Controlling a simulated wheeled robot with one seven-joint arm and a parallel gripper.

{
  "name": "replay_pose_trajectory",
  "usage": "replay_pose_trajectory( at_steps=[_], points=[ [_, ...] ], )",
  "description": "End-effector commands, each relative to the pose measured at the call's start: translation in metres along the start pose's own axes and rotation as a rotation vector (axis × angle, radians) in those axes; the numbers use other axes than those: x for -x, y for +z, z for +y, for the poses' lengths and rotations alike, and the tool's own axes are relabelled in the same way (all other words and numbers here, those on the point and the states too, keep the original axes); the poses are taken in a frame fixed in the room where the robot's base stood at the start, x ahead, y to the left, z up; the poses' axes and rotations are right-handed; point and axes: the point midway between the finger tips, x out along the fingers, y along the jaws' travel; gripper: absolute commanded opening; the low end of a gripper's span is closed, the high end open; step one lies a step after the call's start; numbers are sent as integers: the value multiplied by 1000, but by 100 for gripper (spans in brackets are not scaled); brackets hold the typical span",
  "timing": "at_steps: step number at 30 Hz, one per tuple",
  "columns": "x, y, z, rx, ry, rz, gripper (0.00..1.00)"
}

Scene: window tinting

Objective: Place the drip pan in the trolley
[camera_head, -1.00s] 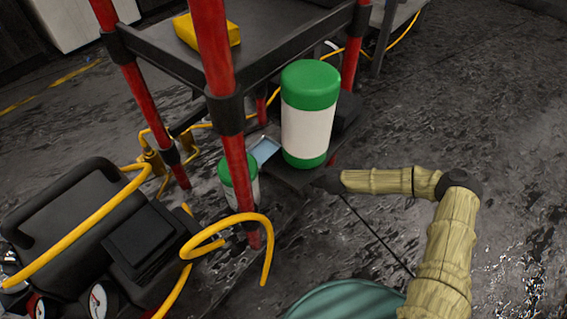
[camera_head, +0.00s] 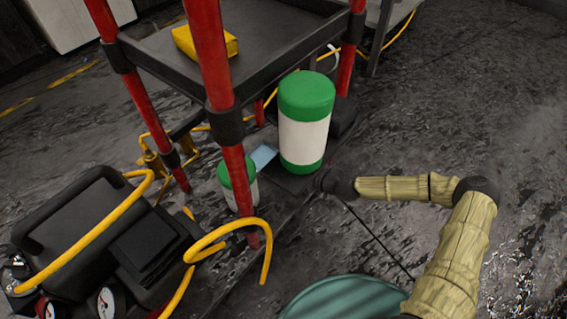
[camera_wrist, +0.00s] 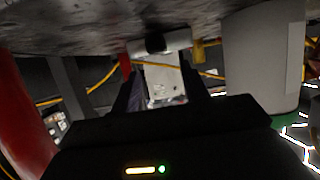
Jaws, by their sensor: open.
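A small light-blue flat piece (camera_head: 263,156) lies on the trolley's (camera_head: 262,84) lower level, between two green-and-white containers; I cannot tell for sure whether it is the drip pan. My arm's dark end is low beside the large container, with the fingers hidden in the head view. In the wrist view my gripper (camera_wrist: 163,92) is open, with dark fingers either side of a pale grey panel (camera_wrist: 160,80). A white cylinder with a dark middle (camera_wrist: 157,44) crosses above that panel. I cannot tell whether either finger touches the panel.
The large container (camera_head: 304,125) stands close to my arm's end; its pale side (camera_wrist: 262,60) fills the wrist view's right. A smaller one (camera_head: 238,183) stands by a red post. A yellow box (camera_head: 205,42) lies on the upper tray. A black machine with yellow hoses (camera_head: 90,240) stands left.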

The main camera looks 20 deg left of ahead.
Motion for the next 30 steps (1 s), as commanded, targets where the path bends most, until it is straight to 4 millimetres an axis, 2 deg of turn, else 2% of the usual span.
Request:
replay_pose_trajectory(
  at_steps=[1,3,9,14,30],
  points=[
    [14,-6,1,-4,2,0,45],
    [28,-6,1,-4,2,-1,45],
    [56,-5,0,-2,-1,1,45],
    [62,-3,-1,-1,-3,1,45],
    [61,-3,-1,-1,-3,1,45]
  ],
)
